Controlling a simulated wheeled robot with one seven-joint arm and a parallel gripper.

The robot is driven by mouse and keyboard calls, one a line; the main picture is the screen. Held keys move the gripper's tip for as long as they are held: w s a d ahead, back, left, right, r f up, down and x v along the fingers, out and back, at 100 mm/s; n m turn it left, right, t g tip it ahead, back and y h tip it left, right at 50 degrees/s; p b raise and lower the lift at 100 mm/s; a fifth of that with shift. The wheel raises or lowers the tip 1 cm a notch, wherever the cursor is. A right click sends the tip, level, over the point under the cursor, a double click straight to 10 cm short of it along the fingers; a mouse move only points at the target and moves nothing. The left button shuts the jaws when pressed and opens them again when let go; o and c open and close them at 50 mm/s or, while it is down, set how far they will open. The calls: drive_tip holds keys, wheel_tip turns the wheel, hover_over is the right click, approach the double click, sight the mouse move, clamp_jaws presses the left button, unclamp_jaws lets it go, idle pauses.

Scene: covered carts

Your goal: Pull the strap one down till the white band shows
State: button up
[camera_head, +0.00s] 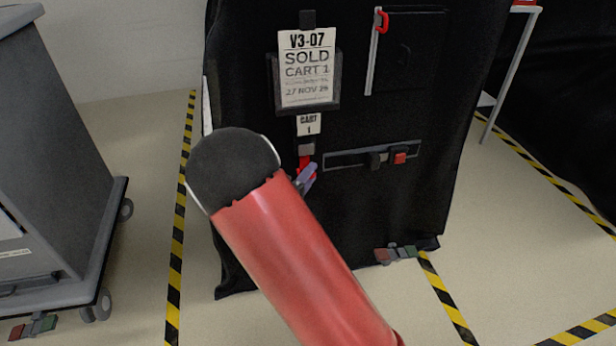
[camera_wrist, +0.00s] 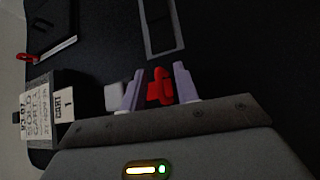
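The strap of cart 1 hangs on the front of the black cover, below the tag "CART 1" (camera_head: 308,125). A grey buckle (camera_head: 306,149) sits under the tag, with a red pull tab (camera_head: 304,162) below it. In the wrist view the red tab (camera_wrist: 160,87) lies between the two pale purple fingers of my gripper (camera_wrist: 160,92). The fingers look apart, with a small gap beside the tab, so the gripper appears open around it. In the head view my gripper (camera_head: 307,180) is at the tab, partly hidden by my red arm.
The "SOLD CART 1" card (camera_head: 306,68) hangs above. A slotted bar with a red knob (camera_head: 400,158) is to the right, and a red hook (camera_head: 382,20) is higher up. A grey cart (camera_head: 50,160) stands at left. Striped tape (camera_head: 178,230) marks the floor.

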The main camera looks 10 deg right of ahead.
clamp_jaws()
wheel_tip(320, 180, down, 11)
drive_tip(key=b, duration=1.1)
drive_tip(key=shift+b, duration=0.35)
drive_tip(key=shift+r, duration=0.1)
unclamp_jaws()
